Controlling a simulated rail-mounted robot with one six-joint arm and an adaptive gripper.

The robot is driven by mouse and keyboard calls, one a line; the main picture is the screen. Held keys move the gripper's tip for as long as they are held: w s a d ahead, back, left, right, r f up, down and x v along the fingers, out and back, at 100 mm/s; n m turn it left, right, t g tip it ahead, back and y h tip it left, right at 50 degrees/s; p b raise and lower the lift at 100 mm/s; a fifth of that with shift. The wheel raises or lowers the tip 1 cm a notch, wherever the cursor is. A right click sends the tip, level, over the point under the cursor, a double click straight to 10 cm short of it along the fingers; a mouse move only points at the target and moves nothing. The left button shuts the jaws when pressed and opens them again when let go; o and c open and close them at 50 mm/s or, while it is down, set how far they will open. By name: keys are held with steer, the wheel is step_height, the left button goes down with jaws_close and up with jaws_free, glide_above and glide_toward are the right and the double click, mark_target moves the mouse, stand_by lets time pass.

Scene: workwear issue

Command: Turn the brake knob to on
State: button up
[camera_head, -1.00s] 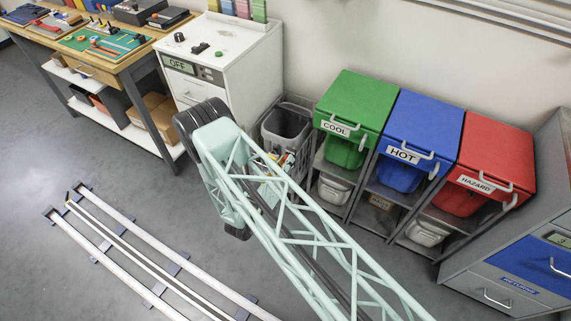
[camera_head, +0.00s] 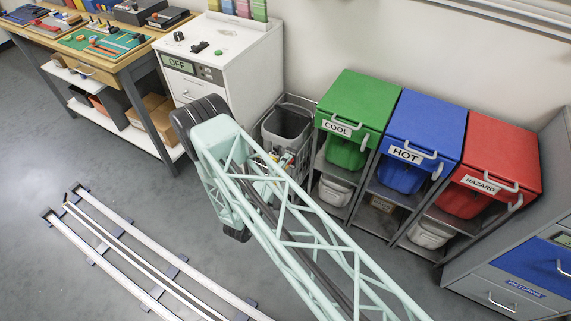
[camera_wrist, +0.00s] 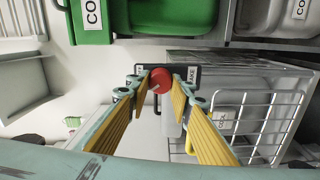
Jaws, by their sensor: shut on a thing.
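The red brake knob (camera_wrist: 160,81) sits on a dark plate (camera_wrist: 193,75) in the wrist view, with part of a white label reading "AKE" at its right end. My gripper (camera_wrist: 161,76) has its yellow fingers on either side of the knob and is shut on it. The fingers cover much of the plate, so I cannot tell which position the knob is set to. The wire-sided cart (camera_wrist: 255,115) is just beyond the plate. In the head view the cart (camera_head: 303,101) shows behind my arm, which hides the knob and gripper.
A green COOL bin (camera_head: 358,102), blue HOT bin (camera_head: 425,120) and red HAZARD bin (camera_head: 500,152) stand right of the cart. A white cabinet (camera_head: 235,75) with an "OFF" display stands left of it. Floor rails (camera_head: 130,245) lie at lower left.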

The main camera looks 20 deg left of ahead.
steer(key=shift+n, duration=0.6)
steer(key=o, duration=0.8)
steer(key=shift+o, duration=0.2)
steer(key=shift+s, duration=0.15)
steer(key=s+a, duration=0.2)
steer(key=s, duration=0.9)
steer(key=shift+s+a, duration=0.15)
steer(key=shift+s, duration=0.1)
stand_by(0.4)
